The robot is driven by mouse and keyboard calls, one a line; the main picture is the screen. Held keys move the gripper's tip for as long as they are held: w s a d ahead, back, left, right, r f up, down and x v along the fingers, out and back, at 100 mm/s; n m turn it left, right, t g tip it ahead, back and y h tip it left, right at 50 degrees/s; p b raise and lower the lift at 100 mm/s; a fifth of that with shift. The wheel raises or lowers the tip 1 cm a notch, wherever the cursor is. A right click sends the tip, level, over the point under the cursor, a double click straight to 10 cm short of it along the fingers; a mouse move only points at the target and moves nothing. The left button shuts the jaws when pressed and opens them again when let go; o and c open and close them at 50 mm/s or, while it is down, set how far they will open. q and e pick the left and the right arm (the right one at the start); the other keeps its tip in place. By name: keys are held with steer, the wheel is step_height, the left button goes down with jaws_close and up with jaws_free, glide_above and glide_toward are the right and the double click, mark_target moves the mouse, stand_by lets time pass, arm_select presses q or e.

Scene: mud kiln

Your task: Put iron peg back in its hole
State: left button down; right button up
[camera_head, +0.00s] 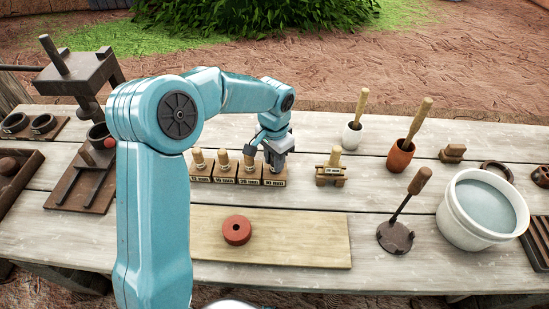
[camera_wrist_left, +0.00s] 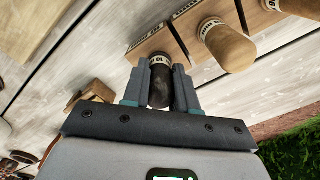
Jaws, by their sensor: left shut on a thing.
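The dark iron peg (camera_wrist_left: 160,84), with a pale label band, is between the two fingers of my left gripper (camera_wrist_left: 160,88) in the left wrist view. In the head view the left gripper (camera_head: 273,155) is over the right end of a row of wooden hole blocks (camera_head: 224,179), and it hides most of the peg. The peg's label band meets the end block (camera_wrist_left: 148,46) in the wrist view. I cannot tell whether the peg is in the hole or just above it. Wooden pegs (camera_wrist_left: 228,42) stand in the neighbouring blocks. My right gripper is not in view.
A small wooden stand (camera_head: 331,180) is just right of the row. Further right are a white pot (camera_head: 352,138), a terracotta pot (camera_head: 400,158), a stamp tool (camera_head: 396,237) and a white bucket (camera_head: 462,228). A red ring (camera_head: 236,230) lies on a board (camera_head: 300,248) in front.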

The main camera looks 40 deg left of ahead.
arm_select(q)
steer(key=c, duration=0.8)
jaws_free()
step_height(320, 180, up, 16)
steer(key=p, duration=0.1)
steer(key=shift+r, duration=0.15)
steer(key=shift+s, duration=0.15)
